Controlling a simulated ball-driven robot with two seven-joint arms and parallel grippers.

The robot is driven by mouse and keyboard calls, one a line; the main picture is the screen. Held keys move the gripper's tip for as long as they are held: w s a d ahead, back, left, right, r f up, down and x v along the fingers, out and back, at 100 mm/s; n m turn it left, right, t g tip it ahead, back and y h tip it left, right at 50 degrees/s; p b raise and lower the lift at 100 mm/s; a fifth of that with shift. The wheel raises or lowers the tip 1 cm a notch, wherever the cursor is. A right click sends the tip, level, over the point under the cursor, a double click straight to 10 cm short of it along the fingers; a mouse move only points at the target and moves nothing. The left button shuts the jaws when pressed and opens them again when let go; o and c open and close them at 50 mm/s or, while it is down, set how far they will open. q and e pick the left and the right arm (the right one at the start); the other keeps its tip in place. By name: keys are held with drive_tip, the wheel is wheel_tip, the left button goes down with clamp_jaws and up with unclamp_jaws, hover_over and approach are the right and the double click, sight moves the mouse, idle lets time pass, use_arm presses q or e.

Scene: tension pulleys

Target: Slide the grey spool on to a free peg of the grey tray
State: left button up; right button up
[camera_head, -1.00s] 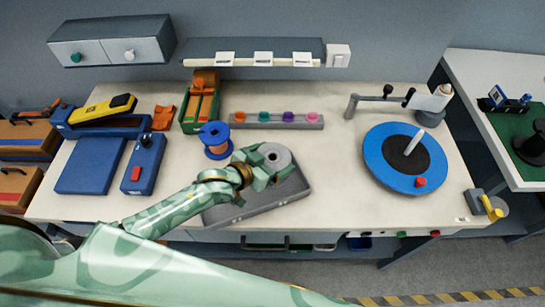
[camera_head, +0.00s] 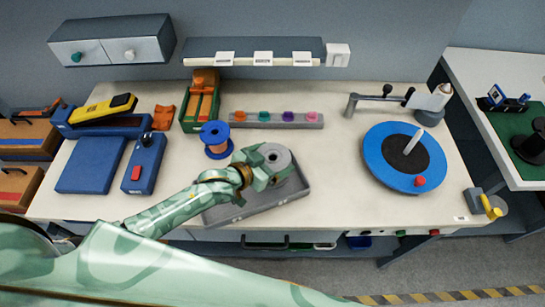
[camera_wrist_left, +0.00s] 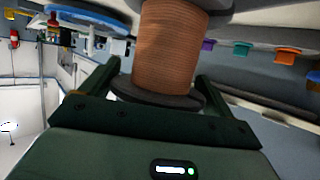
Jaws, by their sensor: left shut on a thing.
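The grey spool (camera_head: 276,156) is held by my left gripper (camera_head: 264,168) above the far part of the grey tray (camera_head: 228,213). Its grey flange with a centre hole faces up in the head view. The left wrist view shows its copper-coloured winding (camera_wrist_left: 170,45) and a dark flange between my two fingers. My left gripper is shut on the spool. The arm and spool cover part of the tray. I cannot make out its pegs or whether the spool touches one. My right gripper is not in view.
A blue spool (camera_head: 215,138) with copper winding stands just left of my gripper. A grey strip with coloured knobs (camera_head: 277,120) lies behind. A blue turntable (camera_head: 378,165) with an upright pin is at the right. The bench between tray and turntable is clear.

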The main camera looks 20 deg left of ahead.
use_arm(q)
drive_tip(key=shift+f+b, duration=0.6)
drive_tip(key=shift+f, duration=0.6)
drive_tip(key=shift+p, duration=0.3)
drive_tip(key=shift+f, duration=0.2)
idle(0.3)
drive_tip(key=shift+f+b, duration=0.95)
drive_tip(key=shift+f, duration=0.1)
drive_tip(key=o, duration=1.3)
drive_tip(key=shift+c, duration=0.2)
drive_tip(key=shift+f, duration=0.2)
drive_tip(key=shift+s, duration=0.1)
